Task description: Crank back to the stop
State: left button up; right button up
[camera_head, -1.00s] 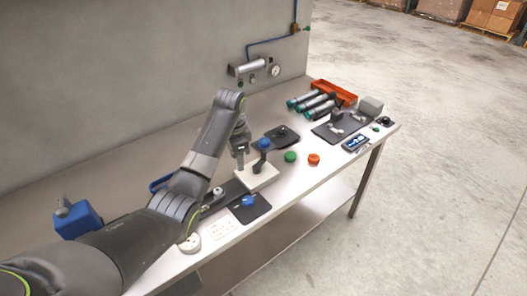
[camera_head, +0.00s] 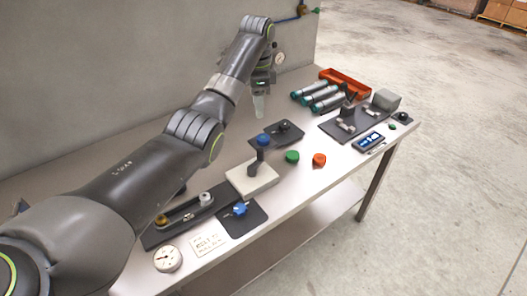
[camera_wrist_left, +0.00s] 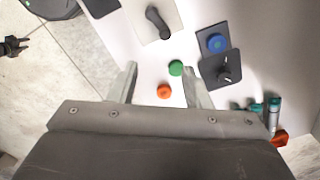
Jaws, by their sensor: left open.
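A dark crank-like arm stands on a white base (camera_head: 243,183) at mid-bench. From above, in the left wrist view, the dark arm (camera_wrist_left: 158,22) lies across the white plate. A blue disc (camera_wrist_left: 216,42) shows apart from it; I cannot tell whether it is the same knob. My left gripper (camera_head: 259,105) is open and empty, raised above the rear of the bench, apart from the crank. Its spread fingers (camera_wrist_left: 160,70) show in the wrist view. A dark gripper-like shape (camera_wrist_left: 14,45), probably my right, shows at the wrist view's edge.
A green button (camera_head: 292,157) and an orange button (camera_head: 319,160) sit right of the white base. A black plate with a small handle (camera_head: 285,128) lies behind. Teal-ended cylinders (camera_head: 318,97) and an orange tray (camera_head: 345,84) stand further right.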

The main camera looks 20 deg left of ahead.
pick_arm(q)
notch_tip(320, 180, down, 2)
jog(key=w+b, duration=0.1)
jog(key=w, duration=0.1)
jog(key=b, duration=0.4)
send_over(260, 149)
notch_tip(260, 149, down, 5)
notch_tip(260, 149, down, 12)
jog(key=shift+s+d+f+p, duration=0.1)
jog(key=shift+p, duration=0.75)
pick_arm(e)
notch_tip(260, 149, down, 4)
jog(key=shift+a+f, duration=0.1)
jog(key=shift+f, duration=0.1)
pick_arm(q)
grip_shut()
pick_arm(e)
jog(key=shift+r, duration=0.15)
